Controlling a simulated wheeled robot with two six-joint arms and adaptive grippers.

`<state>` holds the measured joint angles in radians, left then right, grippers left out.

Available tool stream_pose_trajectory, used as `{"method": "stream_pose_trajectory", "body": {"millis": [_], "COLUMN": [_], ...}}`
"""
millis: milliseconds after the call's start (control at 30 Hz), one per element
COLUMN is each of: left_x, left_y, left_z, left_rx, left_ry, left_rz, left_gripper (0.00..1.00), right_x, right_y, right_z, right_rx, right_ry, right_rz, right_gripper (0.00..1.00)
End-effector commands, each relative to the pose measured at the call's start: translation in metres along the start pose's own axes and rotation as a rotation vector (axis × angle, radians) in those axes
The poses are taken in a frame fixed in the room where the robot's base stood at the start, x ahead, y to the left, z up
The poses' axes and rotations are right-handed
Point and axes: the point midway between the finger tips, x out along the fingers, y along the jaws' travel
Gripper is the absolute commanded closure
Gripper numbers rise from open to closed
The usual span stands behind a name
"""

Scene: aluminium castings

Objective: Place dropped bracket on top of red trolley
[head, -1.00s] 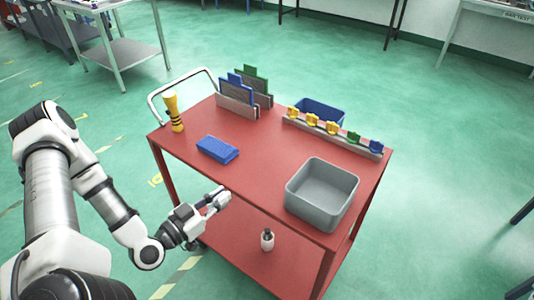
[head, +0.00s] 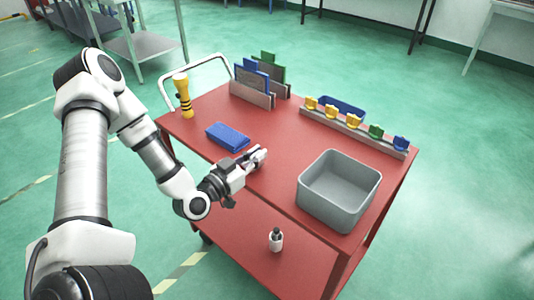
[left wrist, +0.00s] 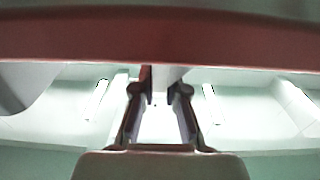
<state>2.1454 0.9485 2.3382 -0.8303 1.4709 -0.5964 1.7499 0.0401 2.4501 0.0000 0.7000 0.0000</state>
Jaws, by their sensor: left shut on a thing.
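The red trolley (head: 272,160) stands in front of me, its top holding several items. My left gripper (head: 258,157) is over the trolley top's near edge, between the blue block and the grey bin; I cannot tell its exact height. It is shut on a small pale piece, apparently the bracket, which shows only partly between the fingers in the left wrist view (left wrist: 168,76). The bracket's shape is unclear in both views. In the left wrist view a red trolley edge (left wrist: 160,38) crosses above the fingertips. My right gripper is not in view.
On the top are a blue block (head: 228,137), a grey bin (head: 338,205), a yellow-black tool (head: 183,95), upright panels in a rack (head: 253,94), and a rail of coloured clips (head: 355,131). The top's middle is clear. A small bottle (head: 276,240) stands on the lower shelf.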

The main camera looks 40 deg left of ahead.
Motion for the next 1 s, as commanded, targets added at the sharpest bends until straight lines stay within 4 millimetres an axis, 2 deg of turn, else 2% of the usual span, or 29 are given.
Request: {"method": "stream_pose_trajectory", "body": {"millis": [133, 300, 700, 733, 767, 800, 1000], "left_x": [0.015, 0.046, 0.043, 0.043, 0.043, 0.043, 0.043], "left_y": [0.001, 0.001, 0.0, 0.0, 0.0, 0.0, 0.0], "left_z": [0.001, 0.0, 0.011, 0.009, 0.009, 0.009, 0.009], "left_rx": [0.003, 0.004, -0.001, -0.002, -0.002, -0.002, -0.001], "left_ry": [0.001, 0.003, 0.001, 0.001, 0.001, 0.001, 0.001], "left_rz": [0.003, 0.003, -0.001, -0.001, -0.001, -0.001, -0.001], "left_gripper": [1.0, 1.0, 1.0, 0.78, 0.67, 0.63, 0.63], "right_x": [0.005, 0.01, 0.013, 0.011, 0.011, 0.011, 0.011], "right_y": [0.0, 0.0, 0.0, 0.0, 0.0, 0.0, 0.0], "right_z": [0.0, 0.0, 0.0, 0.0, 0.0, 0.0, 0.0], "right_rx": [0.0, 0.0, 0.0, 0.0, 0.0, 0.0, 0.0], "right_ry": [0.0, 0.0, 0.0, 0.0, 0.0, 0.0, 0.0], "right_rz": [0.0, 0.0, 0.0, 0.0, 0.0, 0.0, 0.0], "right_gripper": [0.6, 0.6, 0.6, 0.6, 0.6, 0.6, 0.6]}}
